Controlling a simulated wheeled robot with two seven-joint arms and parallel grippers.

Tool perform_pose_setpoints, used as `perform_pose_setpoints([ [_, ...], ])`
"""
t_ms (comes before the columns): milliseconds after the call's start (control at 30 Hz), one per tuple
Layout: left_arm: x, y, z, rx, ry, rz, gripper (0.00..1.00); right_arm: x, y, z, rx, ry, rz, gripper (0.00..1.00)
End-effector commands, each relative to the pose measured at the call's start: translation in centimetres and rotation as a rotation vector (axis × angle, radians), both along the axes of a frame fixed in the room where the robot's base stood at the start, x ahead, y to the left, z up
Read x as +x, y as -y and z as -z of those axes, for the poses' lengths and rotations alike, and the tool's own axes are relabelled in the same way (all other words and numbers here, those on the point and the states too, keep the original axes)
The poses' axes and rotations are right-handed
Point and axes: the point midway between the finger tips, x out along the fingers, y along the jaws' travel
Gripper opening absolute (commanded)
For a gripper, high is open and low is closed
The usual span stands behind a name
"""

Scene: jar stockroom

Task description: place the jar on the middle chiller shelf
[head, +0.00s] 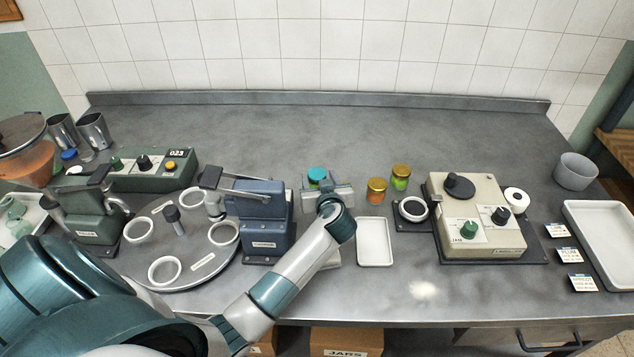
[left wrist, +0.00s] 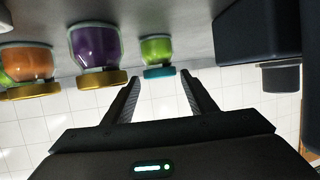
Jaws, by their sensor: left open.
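My left gripper (head: 326,187) is over the counter, open and empty, facing a green jar with a teal lid (head: 317,175). In the left wrist view, which looks upside down, this jar (left wrist: 158,53) stands beyond and between the open fingertips (left wrist: 160,76), seemingly not touched. A purple jar with a gold lid (left wrist: 97,55) is beside it in that view; I cannot make it out in the head view. An orange jar (head: 376,191) and another green jar (head: 400,178), both gold-lidded, stand to the right. No chiller shelf is recognisable. My right gripper is not in view.
A blue-grey machine (head: 264,222) stands close left of my gripper, beside a round turntable (head: 193,266) with white rings. A white tray (head: 375,243) and a beige machine (head: 476,220) are to the right. The counter's back (head: 310,130) is clear.

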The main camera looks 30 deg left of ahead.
Motion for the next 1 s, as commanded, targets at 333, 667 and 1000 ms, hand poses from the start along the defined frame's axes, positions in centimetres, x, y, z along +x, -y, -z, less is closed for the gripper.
perform_pose_setpoints([
  [333, 2.6, -2.5, 1.3, 0.001, -0.002, -0.002, 0.52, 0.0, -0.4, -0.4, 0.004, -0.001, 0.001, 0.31],
  [667, 2.7, -2.6, 1.4, 0.0, -0.001, 0.0, 0.52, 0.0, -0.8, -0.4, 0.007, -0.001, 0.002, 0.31],
  [1000, 2.7, -2.6, 1.4, 0.0, -0.001, 0.0, 0.15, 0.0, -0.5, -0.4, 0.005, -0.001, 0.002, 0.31],
])
